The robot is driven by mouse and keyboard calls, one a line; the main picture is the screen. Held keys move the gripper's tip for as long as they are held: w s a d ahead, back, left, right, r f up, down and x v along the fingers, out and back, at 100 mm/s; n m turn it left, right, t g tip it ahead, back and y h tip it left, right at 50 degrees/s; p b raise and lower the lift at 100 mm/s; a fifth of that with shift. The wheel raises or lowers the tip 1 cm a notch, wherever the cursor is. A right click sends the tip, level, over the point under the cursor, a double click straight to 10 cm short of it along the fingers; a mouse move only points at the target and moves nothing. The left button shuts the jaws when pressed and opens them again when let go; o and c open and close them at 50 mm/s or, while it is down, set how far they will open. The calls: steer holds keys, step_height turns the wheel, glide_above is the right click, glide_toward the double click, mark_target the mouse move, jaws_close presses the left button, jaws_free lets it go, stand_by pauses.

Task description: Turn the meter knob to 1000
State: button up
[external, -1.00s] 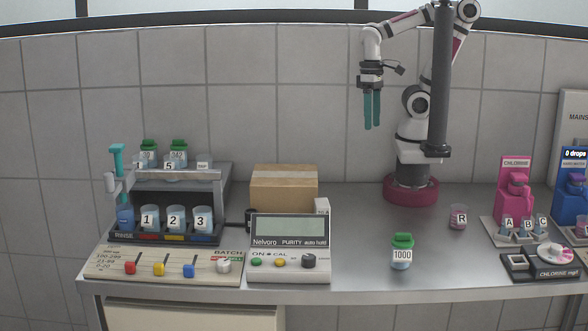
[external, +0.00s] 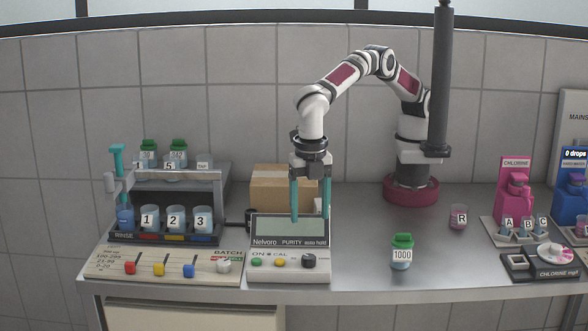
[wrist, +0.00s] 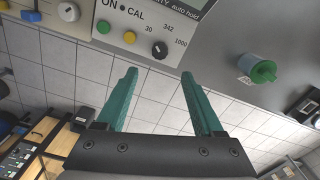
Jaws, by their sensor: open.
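The purity meter (external: 290,228) is a pale box with a grey-green screen at the front of the bench. Its black knob (external: 308,261) sits at the right of its front panel, beside a green and a yellow button. In the wrist view the knob (wrist: 160,49) has the marks 30, 342 and 1000 around it; its pointer is too small to read surely. My gripper (external: 310,218) points down with teal fingers apart, in front of the meter's screen and above the knob. In the wrist view the open gripper (wrist: 160,75) is empty, with the knob beyond the fingertips.
A green-capped bottle marked 1000 (external: 401,253) stands right of the meter. A cardboard box (external: 270,186) is behind the meter. The batch panel (external: 165,264) and a rack of numbered cups adjoin on the left. Bench between meter and bottle is clear.

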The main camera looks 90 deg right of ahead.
mark_target(308, 253)
step_height(308, 253, down, 11)
steer(key=shift+c, duration=0.2)
jaws_close()
stand_by(0.3)
